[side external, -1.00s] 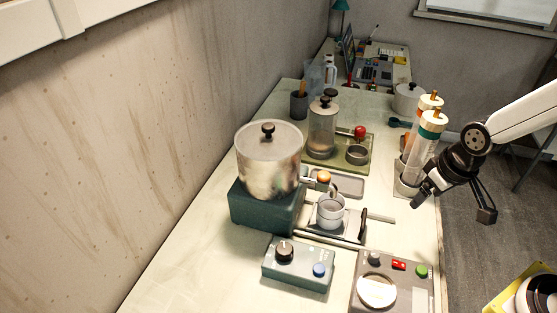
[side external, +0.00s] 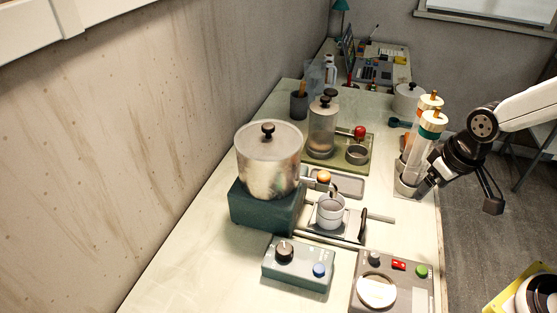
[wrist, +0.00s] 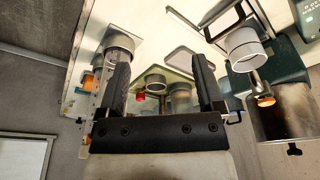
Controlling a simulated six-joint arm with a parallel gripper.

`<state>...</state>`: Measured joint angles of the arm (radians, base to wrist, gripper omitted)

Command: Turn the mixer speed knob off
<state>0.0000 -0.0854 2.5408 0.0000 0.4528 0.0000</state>
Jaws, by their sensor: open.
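A teal control box (side external: 298,274) sits at the near part of the bench, with a black knob (side external: 284,251) and a blue button (side external: 319,270) on top. It seems to carry the mixer speed knob, but I cannot read its labels or the knob's setting. A large metal pot with a lid (side external: 268,160) stands on a dark green base behind it. My gripper (side external: 424,188) is at the bench's right edge, beside the tall tubes, well away from the knob. In the wrist view its fingers (wrist: 163,80) are apart with nothing between them.
A grey panel (side external: 392,290) with red and green buttons and a pale round plate lies right of the control box. Tall capped tubes (side external: 423,140) stand close to my gripper. The bench's front left is clear.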

